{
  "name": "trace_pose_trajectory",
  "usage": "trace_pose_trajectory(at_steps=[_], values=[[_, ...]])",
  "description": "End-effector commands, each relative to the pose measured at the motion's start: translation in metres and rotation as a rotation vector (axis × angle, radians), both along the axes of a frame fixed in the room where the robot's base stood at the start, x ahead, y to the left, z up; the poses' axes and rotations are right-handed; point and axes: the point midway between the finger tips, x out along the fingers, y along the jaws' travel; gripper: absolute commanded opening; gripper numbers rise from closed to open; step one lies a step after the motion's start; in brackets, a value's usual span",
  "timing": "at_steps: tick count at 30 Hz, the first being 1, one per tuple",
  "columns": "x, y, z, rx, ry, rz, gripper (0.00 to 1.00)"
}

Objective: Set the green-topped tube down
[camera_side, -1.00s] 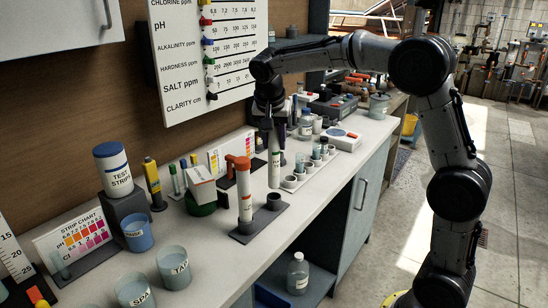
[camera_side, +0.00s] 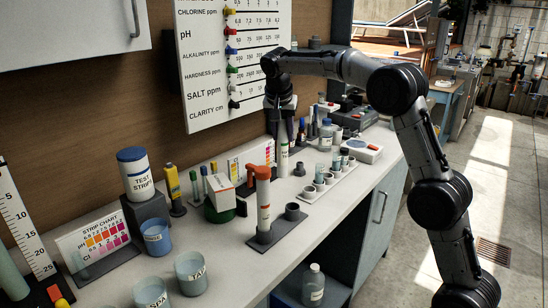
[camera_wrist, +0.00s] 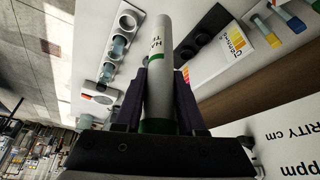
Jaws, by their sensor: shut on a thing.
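The green-topped tube is a slim white tube, upright in the side view (camera_side: 283,160) behind the orange-capped tube. In the wrist view (camera_wrist: 157,50) it runs away from me, its green end close to my gripper. My gripper (camera_side: 284,138) is shut on its upper part; both dark fingers flank it in the wrist view (camera_wrist: 157,98). A dark holder with round sockets (camera_wrist: 196,45) lies just beside the tube in the wrist view. I cannot tell whether the tube's lower end touches the counter or a holder.
An orange-capped tube (camera_side: 263,205) stands in a grey holder in front, with an empty socket (camera_side: 292,212) beside it. A white rack of cups (camera_side: 318,186) lies to the right. A green-based box (camera_side: 219,205) and marker pens stand left. Bare counter (camera_side: 225,250) lies in front.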

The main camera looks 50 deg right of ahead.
Motion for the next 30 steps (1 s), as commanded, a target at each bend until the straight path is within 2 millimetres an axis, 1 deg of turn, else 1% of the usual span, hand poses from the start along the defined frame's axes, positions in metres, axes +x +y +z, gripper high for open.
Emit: trace_pose_trajectory(at_steps=[1,3,6,9,13,16,17,21,23,30], values=[[0.007,-0.002,-0.012,0.001,0.005,-0.001,0.0],[0.017,-0.005,-0.024,0.0,0.004,0.0,0.0],[0.027,-0.008,-0.037,0.0,0.004,0.0,0.0],[0.034,-0.01,-0.044,-0.001,0.001,0.001,0.0],[0.038,-0.011,-0.049,-0.001,0.0,0.0,0.0],[0.043,-0.013,-0.057,0.0,0.002,0.0,0.0],[0.046,-0.014,-0.06,0.0,0.002,0.0,0.0],[0.044,-0.013,-0.081,0.0,0.004,0.0,0.0],[0.044,-0.013,-0.086,0.001,0.001,0.001,0.0],[0.044,-0.013,-0.087,0.0,-0.001,0.0,0.0]])
